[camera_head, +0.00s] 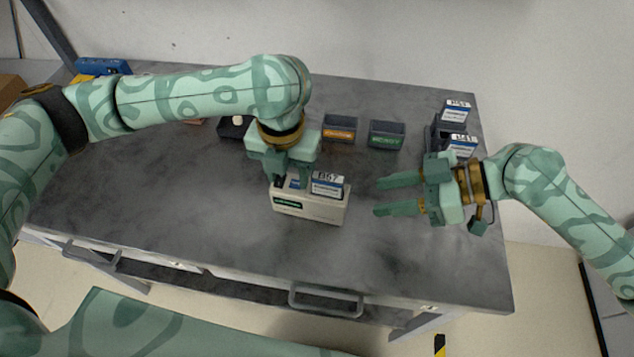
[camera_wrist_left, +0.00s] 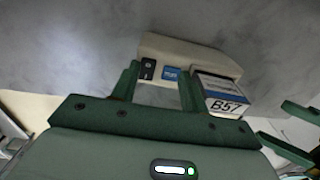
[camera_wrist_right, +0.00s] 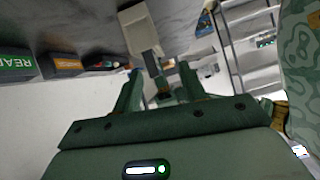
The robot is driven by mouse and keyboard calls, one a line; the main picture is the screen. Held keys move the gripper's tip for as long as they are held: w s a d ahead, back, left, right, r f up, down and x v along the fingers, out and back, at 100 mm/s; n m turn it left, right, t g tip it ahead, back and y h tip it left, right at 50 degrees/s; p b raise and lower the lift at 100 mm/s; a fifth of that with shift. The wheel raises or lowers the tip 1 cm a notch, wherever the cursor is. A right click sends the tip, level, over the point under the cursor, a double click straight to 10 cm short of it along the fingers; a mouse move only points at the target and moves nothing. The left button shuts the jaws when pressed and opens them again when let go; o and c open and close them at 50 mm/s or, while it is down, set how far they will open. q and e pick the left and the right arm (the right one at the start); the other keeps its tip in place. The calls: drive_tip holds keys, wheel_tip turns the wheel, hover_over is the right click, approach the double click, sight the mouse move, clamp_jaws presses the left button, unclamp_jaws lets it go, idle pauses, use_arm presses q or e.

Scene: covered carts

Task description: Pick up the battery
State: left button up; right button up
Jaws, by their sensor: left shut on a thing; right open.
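A cream charger-like case (camera_head: 308,207) stands mid-table with a battery (camera_head: 327,184) marked B57 upright in its right part. In the left wrist view the case (camera_wrist_left: 195,52) shows a black switch and a blue label beside the B57 battery (camera_wrist_left: 222,98). My left gripper (camera_head: 291,174) is shut on the case, fingers reaching down to its left part, beside the battery. The exact contact is hidden. My right gripper (camera_head: 379,197) is open and empty, right of the case, with fingers pointing left. The case also shows in the right wrist view (camera_wrist_right: 138,28).
Two more labelled batteries, one behind (camera_head: 456,110) and one in front (camera_head: 462,146), stand in dark holders at the right edge. An orange-labelled bin (camera_head: 339,128) and a green-labelled bin (camera_head: 386,134) stand at the back. The table's front is clear.

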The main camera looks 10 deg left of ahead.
sight(327, 182)
drive_tip(key=shift+n+t+y, duration=0.3)
drive_tip(key=shift+t+y, duration=0.3)
drive_tip(key=shift+y, duration=0.1)
drive_tip(key=x, duration=0.3)
drive_tip(key=w+r+x, duration=0.1)
drive_tip(key=x, duration=0.7)
drive_tip(key=shift+w+a+r, duration=0.2)
drive_tip(key=shift+w+a, duration=0.1)
drive_tip(key=shift+a, duration=0.15)
clamp_jaws()
